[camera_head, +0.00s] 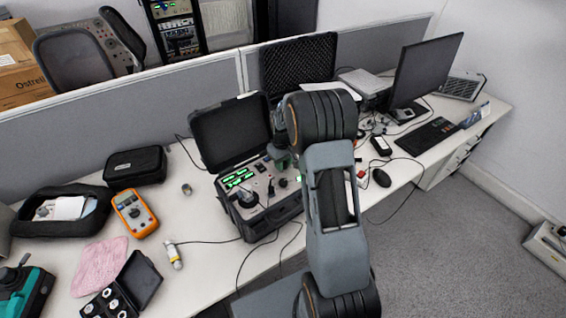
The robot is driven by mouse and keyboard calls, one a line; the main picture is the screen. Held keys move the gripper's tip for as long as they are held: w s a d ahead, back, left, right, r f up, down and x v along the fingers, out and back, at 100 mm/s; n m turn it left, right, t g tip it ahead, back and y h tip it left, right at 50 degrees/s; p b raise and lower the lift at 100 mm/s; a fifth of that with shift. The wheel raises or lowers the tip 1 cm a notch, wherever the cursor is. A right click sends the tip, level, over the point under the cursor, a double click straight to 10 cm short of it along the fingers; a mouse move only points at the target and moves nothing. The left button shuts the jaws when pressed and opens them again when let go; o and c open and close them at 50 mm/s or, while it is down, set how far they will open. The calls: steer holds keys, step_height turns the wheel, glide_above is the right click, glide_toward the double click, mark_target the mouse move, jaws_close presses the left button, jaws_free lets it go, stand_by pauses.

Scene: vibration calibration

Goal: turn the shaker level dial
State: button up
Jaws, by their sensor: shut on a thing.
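The shaker calibrator is an open black case (277,222) on the desk, its lid (229,133) raised at the back. Its panel has lit green displays (238,177), a round dark shaker (247,198) at the front left and small dark knobs. My gripper (282,166) reaches down to the back right of the panel from behind my arm. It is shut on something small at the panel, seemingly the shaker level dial. The dial is mostly hidden by the gripper, and its marking cannot be read.
My arm covers the desk right of the case. An orange multimeter (135,213), a black pouch (135,167) and an open box of small parts (123,287) lie to the left. Cables cross the front edge.

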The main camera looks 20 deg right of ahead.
steer(key=m+b, duration=0.2)
steer(key=m, duration=0.4)
steer(key=m+b, duration=0.1)
steer(key=m, duration=0.6)
steer(key=shift+m+b, duration=0.35)
steer(key=shift+m, duration=0.05)
steer(key=m, duration=0.6)
steer(key=shift+b, duration=0.4)
steer(key=m, duration=0.6)
steer(key=shift+r+m+b, duration=0.1)
steer(key=shift+m+b, duration=0.2)
steer(key=shift+m, duration=0.1)
steer(key=o, duration=0.6)
